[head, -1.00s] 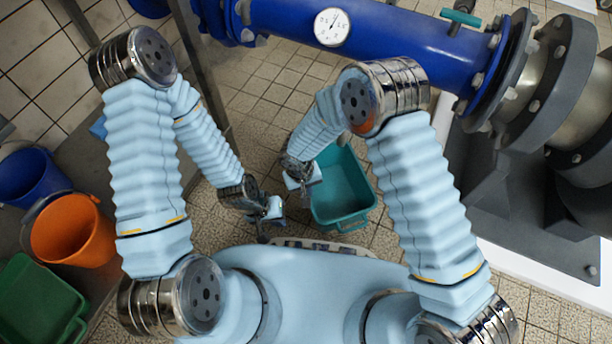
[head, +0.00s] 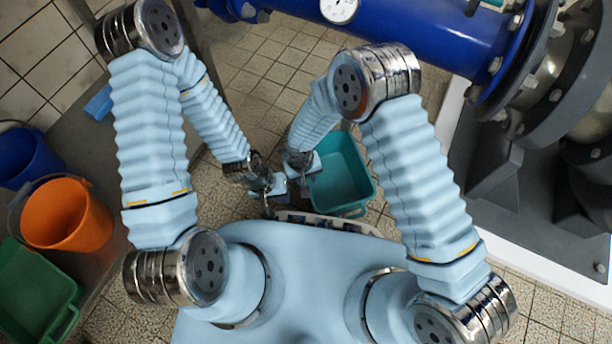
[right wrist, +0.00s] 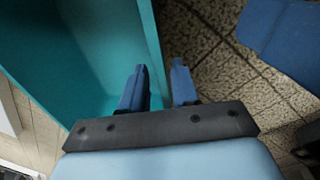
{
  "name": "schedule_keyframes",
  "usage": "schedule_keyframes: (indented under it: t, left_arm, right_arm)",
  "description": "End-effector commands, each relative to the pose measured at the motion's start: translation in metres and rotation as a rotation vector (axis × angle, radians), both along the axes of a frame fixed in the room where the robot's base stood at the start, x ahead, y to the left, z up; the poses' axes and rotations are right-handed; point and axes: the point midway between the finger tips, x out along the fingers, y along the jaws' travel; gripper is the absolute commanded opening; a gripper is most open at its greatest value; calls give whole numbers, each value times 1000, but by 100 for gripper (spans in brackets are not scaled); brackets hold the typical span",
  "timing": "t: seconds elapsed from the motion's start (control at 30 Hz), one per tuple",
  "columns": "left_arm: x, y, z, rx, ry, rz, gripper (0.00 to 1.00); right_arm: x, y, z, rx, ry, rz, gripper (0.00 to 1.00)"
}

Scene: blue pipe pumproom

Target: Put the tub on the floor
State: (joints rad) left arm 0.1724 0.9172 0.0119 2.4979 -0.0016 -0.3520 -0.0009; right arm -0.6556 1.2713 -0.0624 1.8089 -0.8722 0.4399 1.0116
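A teal tub (head: 347,172) shows in the head view, ahead of my base with its open top up. It fills the left of the right wrist view (right wrist: 60,50). My right gripper (head: 304,172) is at the tub's left side in the head view. I cannot tell whether the tub's bottom touches the floor.
An orange bucket (head: 66,222), a blue bucket (head: 28,160) and a green tub (head: 35,295) stand at the left on a grey surface (head: 100,130). A blue pipe (head: 420,40) crosses the back. A dark pipe support (head: 560,215) is right. Tiled floor (head: 262,105) is clear beyond the tub.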

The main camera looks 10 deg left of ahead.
Motion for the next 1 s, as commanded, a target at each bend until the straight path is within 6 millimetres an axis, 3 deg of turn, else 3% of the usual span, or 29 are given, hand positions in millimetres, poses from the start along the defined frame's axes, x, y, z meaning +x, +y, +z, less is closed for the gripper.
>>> schedule_keyframes:
  t: [0.37,0.47,0.8,1.0]
  left_arm:
    - [0,0,5,0,0,0,0]
    - [0,0,8,0,1,0,0]
    - [-1,-1,24,-2,5,-3,0]
    - [-1,-1,28,-2,6,-4,0]
  right_arm:
    - [0,0,5,0,-1,0,34]
    - [0,2,20,1,-2,0,34]
    - [-4,10,96,1,-3,0,34]
    - [-6,12,119,0,-1,0,34]
